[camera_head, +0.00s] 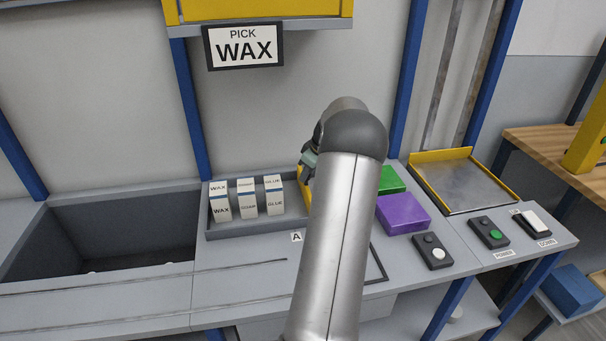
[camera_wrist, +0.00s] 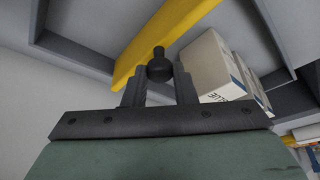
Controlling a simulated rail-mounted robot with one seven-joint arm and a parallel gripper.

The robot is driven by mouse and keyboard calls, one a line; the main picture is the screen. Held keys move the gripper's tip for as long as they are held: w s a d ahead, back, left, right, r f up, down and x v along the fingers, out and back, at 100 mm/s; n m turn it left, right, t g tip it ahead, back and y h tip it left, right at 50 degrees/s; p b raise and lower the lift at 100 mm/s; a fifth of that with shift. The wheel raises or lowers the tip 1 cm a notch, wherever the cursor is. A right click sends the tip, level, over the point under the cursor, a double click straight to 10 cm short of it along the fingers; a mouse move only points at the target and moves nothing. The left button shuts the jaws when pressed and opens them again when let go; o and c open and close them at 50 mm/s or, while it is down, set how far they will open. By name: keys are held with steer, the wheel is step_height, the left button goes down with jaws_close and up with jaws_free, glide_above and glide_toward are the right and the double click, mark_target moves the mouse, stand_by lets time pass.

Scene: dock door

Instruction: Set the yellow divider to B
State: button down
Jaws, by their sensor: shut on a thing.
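The yellow divider (camera_head: 304,188) stands in the grey tray (camera_head: 250,230), just right of the GLUE box and near the A label (camera_head: 296,237). Most of it is hidden behind my arm in the head view. In the wrist view the divider (camera_wrist: 150,48) runs diagonally, with a dark round knob (camera_wrist: 159,66) on it. My gripper (camera_wrist: 160,82) is shut on this knob, with one finger on each side. In the head view my gripper (camera_head: 309,168) is partly covered by my arm. No B label is visible.
WAX (camera_head: 220,203), SOAP (camera_head: 247,200) and GLUE (camera_head: 274,197) boxes stand left of the divider. The GLUE box (camera_wrist: 212,68) is close to my right finger in the wrist view. Green (camera_head: 391,180) and purple (camera_head: 403,213) blocks lie right of my arm. A PICK WAX sign (camera_head: 243,46) hangs above.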

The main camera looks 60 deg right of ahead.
steer(key=c, duration=1.2)
jaws_free()
steer(key=b+v, duration=0.1)
steer(key=v, duration=1.6)
steer(key=shift+s+r, duration=0.15)
steer(key=shift+s, duration=0.05)
